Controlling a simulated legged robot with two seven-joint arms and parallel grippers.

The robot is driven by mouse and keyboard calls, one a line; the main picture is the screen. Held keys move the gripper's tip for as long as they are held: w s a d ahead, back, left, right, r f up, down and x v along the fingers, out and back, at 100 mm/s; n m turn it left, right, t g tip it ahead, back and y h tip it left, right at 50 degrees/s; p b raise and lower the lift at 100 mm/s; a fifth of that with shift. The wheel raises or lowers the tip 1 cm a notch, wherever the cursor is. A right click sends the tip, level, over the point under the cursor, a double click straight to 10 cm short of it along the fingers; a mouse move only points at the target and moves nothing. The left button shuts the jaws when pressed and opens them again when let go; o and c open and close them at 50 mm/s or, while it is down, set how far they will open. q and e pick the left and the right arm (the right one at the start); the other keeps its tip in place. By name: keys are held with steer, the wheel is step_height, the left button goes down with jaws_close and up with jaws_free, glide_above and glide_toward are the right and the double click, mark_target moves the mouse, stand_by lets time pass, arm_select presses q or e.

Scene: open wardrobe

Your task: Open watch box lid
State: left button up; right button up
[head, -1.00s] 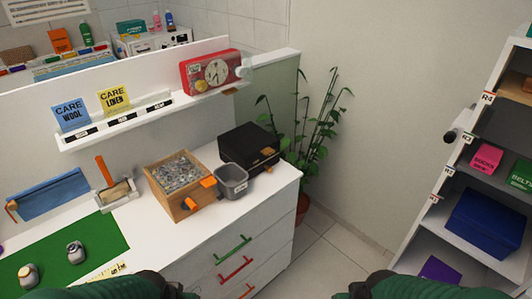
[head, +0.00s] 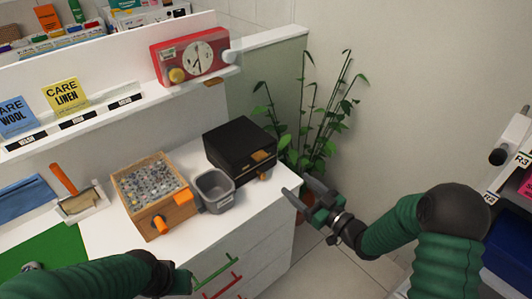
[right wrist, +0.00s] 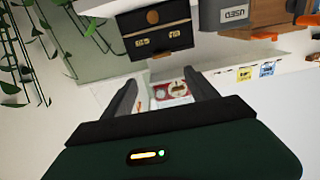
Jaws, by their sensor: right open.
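The black watch box (head: 240,140) stands on the right end of the white dresser top with its lid shut. A tan tab shows on its front. In the right wrist view the dark box (right wrist: 153,30), with gold-coloured fittings and a round tan piece, is at the top, beyond the fingers. My right gripper (head: 296,185) is open and empty, to the right of the box and apart from it, off the dresser's right edge. Its spread fingers also show in the wrist view (right wrist: 160,90). My left gripper (head: 188,281) is low at the dresser's front; its fingers cannot be made out.
A grey bin (head: 214,192) stands close left of the box, beside a wooden crate (head: 150,222) with an orange handle. A plant (head: 310,140) grows behind the dresser's right end. A red clock radio (head: 190,55) sits on the ledge. Shelving (head: 512,165) is at far right.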

glide_toward(263, 159)
steer(key=x, duration=0.9)
steer(key=shift+w+d+r+p, duration=0.1)
steer(key=shift+w+p, duration=0.15)
steer(key=shift+p, duration=0.1)
steer(key=shift+w+a, duration=0.2)
steer(key=shift+a, duration=0.55)
steer(key=shift+c, duration=1)
steer(key=shift+d, duration=0.6)
steer(key=c, duration=0.7)
arm_select(q)
steer(key=shift+s+a+r, duration=0.2)
steer(key=shift+a+r, duration=0.15)
steer(key=shift+a, duration=0.35)
arm_select(e)
steer(key=shift+s+a, duration=0.1)
steer(key=shift+a, duration=0.1)
jaws_close()
